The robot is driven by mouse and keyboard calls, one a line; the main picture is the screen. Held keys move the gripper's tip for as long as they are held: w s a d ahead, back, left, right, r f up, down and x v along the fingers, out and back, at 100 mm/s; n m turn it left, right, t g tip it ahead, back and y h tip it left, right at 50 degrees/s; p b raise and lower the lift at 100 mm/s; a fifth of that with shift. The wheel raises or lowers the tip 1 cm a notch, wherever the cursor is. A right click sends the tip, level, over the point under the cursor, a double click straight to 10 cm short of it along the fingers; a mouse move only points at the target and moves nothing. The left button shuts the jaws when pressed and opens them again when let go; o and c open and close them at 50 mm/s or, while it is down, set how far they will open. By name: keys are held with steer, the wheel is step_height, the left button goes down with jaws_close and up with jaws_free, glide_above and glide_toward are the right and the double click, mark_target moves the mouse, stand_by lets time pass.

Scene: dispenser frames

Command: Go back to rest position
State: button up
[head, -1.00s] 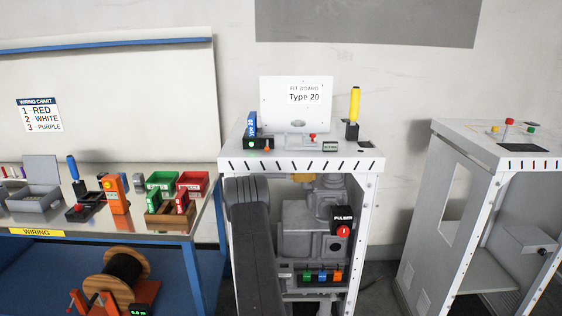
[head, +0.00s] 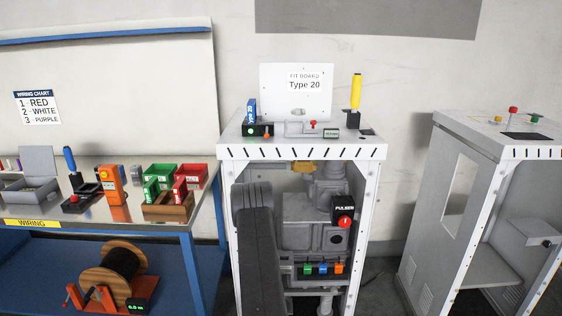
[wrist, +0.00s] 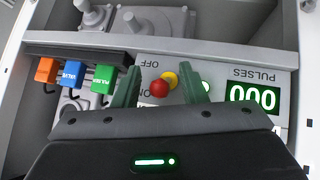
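My gripper (wrist: 160,90) shows in the wrist view with its two dark green fingers apart. A red ball knob (wrist: 159,89) with a yellow part (wrist: 170,79) behind it shows between the fingers, with gaps on both sides. The panel behind carries upside-down ON, OFF and PULSES lettering and a green display (wrist: 253,98) reading 000. In the head view, my dark arm (head: 258,250) stands in front of the open cabinet (head: 370,200); my gripper is not discernible there.
Orange, blue and green connectors (wrist: 75,75) sit left of my fingers in the wrist view. The cabinet top (head: 235,150) bears a Type 20 board (head: 300,105) and a yellow-handled lever (head: 356,90). A wiring bench (head: 100,215) stands left, another cabinet (head: 430,230) right.

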steer(key=shift+s+f+t+b, duration=0.1)
steer(key=shift+f+t+b, duration=0.5)
steer(key=shift+b, duration=3.75)
steer(key=shift+f+t+b, duration=0.3)
steer(key=shift+t+b, duration=0.6)
steer(key=shift+b, duration=3.4)
steer(key=shift+m+t+h+b, duration=0.3)
steer(key=shift+b, duration=0.65)
steer(key=shift+r+b, duration=0.2)
steer(key=shift+b, duration=0.1)
